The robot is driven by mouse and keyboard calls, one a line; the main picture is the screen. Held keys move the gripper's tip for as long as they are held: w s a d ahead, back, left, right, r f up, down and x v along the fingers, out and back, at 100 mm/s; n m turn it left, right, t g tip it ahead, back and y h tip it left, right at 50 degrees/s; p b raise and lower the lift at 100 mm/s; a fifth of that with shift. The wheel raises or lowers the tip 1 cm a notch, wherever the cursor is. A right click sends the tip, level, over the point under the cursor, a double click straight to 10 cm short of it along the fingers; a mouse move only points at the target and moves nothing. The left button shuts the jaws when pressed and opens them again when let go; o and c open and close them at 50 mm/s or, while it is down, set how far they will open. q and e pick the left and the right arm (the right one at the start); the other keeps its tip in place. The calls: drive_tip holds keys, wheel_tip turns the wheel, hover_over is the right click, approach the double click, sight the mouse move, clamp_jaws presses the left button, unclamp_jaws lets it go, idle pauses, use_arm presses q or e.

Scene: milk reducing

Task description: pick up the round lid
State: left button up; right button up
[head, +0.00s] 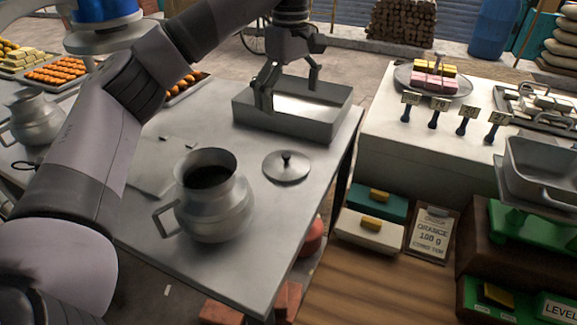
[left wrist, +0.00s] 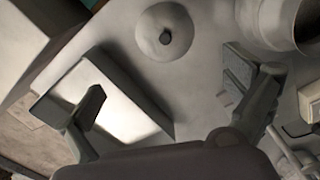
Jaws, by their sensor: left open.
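The round lid (head: 286,167) is a grey metal disc with a dark knob. It lies flat on the metal table (head: 255,255), to the right of a metal pot with a handle (head: 212,205). In the left wrist view the lid (left wrist: 164,32) is at the top centre, ahead of the fingers. My left gripper (head: 291,88) is open and empty. It is over the rectangular metal tray (head: 318,131), behind the lid and apart from it. Both of its fingers also show in the left wrist view (left wrist: 182,108). My right gripper is not seen.
The pot's mouth shows at the top right of the left wrist view (left wrist: 290,22). Flat pieces (head: 150,175) lie left of the pot. A second metal pot (head: 33,120) stands at the far left. A counter with price tags (head: 440,105) stands to the right, across a gap.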

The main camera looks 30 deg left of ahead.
use_arm(q)
drive_tip(key=p, duration=0.2)
approach(286, 154)
drive_tip(key=f, duration=0.5)
drive_tip(key=shift+w+d+f, duration=0.1)
drive_tip(key=shift+w+d, duration=0.15)
drive_tip(key=f+p, duration=0.2)
drive_tip(key=f, duration=0.1)
drive_tip(key=f+p, duration=0.1)
drive_tip(key=shift+s+a+f, duration=0.25)
drive_tip(key=shift+s+f, duration=0.05)
drive_tip(key=shift+f, duration=0.4)
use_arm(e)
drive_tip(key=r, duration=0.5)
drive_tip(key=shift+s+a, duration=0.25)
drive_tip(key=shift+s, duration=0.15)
use_arm(q)
drive_tip(key=shift+c, duration=0.2)
